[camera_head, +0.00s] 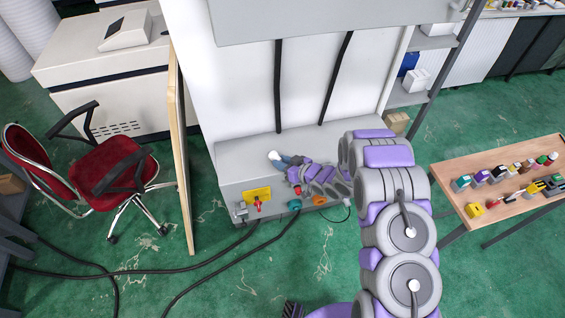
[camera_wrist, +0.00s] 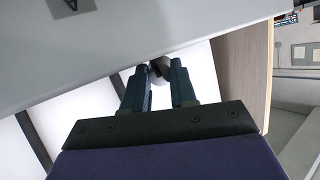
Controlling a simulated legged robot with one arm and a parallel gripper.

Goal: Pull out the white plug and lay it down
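My gripper (camera_head: 287,160) is over the top of the machine's low grey ledge, its dark blue fingers pointing left. A small white-grey cylinder (camera_head: 273,155), which looks like the white plug, shows at the fingertips. In the wrist view, the fingers (camera_wrist: 162,75) stand a little apart with this grey-white piece (camera_wrist: 159,67) between their tips, and they seem closed on it. Whether it touches the ledge cannot be told. Another small white piece (camera_head: 347,201) with a thin black lead sits low on the right of the ledge's front.
The ledge front carries a yellow panel (camera_head: 257,194) with a red switch, a teal connector (camera_head: 294,204) and an orange one (camera_head: 318,200). Black cables run over the green floor. A wooden panel (camera_head: 181,150) and red chair (camera_head: 114,165) stand left, a cluttered wooden table (camera_head: 510,203) right.

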